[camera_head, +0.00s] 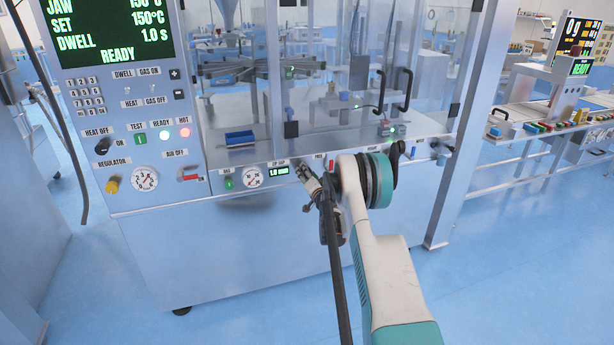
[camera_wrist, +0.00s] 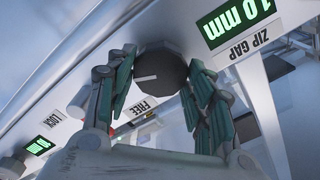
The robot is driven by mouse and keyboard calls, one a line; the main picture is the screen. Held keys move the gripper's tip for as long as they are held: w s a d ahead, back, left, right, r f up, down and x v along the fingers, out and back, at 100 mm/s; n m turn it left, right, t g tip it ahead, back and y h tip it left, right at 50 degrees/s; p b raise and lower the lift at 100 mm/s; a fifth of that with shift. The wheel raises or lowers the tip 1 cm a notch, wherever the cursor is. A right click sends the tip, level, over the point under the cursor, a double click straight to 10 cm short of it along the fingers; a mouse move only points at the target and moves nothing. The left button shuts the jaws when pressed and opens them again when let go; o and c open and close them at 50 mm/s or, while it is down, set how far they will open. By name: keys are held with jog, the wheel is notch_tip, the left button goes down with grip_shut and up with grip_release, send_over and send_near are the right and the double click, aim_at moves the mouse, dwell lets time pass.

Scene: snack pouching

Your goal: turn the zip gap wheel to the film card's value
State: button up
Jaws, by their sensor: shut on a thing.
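The zip gap wheel (camera_wrist: 160,72) is a dark, many-sided knob with a white index line, on the sloped panel in the wrist view. My gripper (camera_wrist: 162,64) is shut on it, with one finger on each side. The zip gap display (camera_wrist: 240,20) beside it reads 1.0 mm in green. In the head view my gripper (camera_head: 308,182) is at the panel's front edge, just right of the small green zip gap display (camera_head: 278,171); it hides the wheel there. I cannot make out a film card in either view.
A FREE label (camera_wrist: 140,107) and a LOCK label (camera_wrist: 53,121) lie near the wheel on the panel. A round gauge (camera_head: 252,178) and a green button (camera_head: 228,183) sit to the left in the head view. The machine's clear doors (camera_head: 340,70) rise behind.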

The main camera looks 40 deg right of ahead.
jog(key=n, duration=0.6)
jog(key=shift+a+n, duration=0.1)
jog(key=shift+n, duration=0.2)
dwell(0.4)
jog(key=o, duration=1.1)
jog(key=v, duration=1.2)
